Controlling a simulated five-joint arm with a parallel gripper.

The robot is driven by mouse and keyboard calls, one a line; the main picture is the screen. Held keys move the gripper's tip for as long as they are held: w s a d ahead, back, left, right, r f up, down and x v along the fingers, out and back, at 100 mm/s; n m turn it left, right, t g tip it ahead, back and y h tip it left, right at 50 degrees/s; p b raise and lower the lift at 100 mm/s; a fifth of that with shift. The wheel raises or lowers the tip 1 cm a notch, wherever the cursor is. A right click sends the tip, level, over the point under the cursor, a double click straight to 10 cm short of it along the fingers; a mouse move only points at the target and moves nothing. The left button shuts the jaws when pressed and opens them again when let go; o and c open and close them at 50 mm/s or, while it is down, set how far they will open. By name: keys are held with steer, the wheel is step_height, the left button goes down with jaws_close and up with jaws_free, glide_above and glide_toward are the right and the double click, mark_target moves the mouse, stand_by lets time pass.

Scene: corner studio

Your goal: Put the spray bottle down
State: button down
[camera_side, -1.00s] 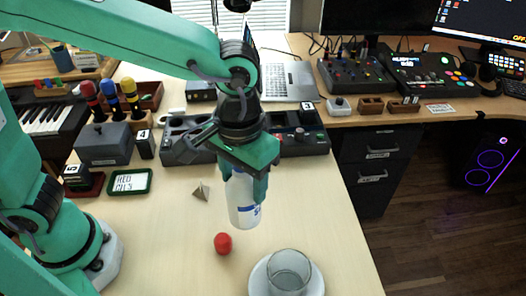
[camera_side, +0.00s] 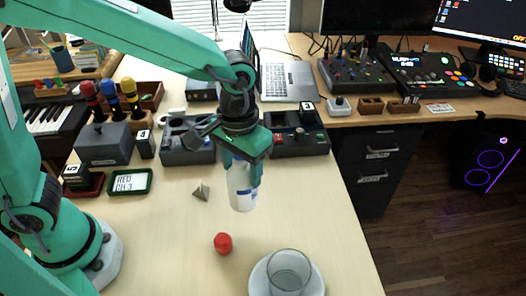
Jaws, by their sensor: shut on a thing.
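The spray bottle (camera_side: 242,195) is white with a blue mark and hangs upright below my gripper (camera_side: 242,170). My gripper is shut on its upper part, and the fingers hide the bottle's top. The bottle's base appears over the bare table (camera_side: 180,240), behind the red ball-like object. I cannot tell for sure whether the base touches the table.
A red round object (camera_side: 222,243) lies in front of the bottle. A glass (camera_side: 289,270) stands on a white saucer (camera_side: 257,281) at the front. A small grey pyramid (camera_side: 201,192) is to the left. Grey trays (camera_side: 188,150) stand behind. The table's right edge is near.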

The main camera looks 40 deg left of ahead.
steer(key=w+a+f, duration=0.1)
steer(key=w+f, duration=0.1)
steer(key=w+a, duration=0.1)
steer(key=w, duration=0.1)
steer(key=shift+a+f, duration=0.3)
steer(key=shift+f, duration=0.1)
steer(key=shift+f, duration=0.1)
steer(key=shift+f, duration=1.9)
steer(key=shift+f, duration=0.1)
steer(key=c, duration=0.5)
jaws_free()
step_height(320, 180, up, 12)
